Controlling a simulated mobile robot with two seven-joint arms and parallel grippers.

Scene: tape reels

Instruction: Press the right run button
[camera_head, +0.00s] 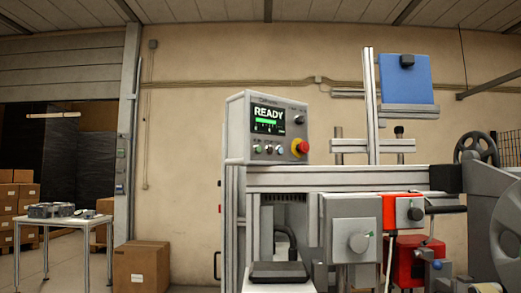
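A grey control box (238,125) stands on top of the machine frame in the middle of the view. Its screen (268,119) reads READY over a green bar. A row of small buttons (268,149) sits below the screen; their labels are too small to read, so I cannot tell which one is the right run button. A red emergency-stop knob (300,147) on a yellow base is at the panel's lower right. Neither of my grippers is in view.
The machine's metal frame (325,178), a grey unit with a knob (350,220) and a red unit (402,207) fill the lower right. A handwheel (472,147) is at far right. A table (45,222) and cartons (142,266) stand left; open floor lies between.

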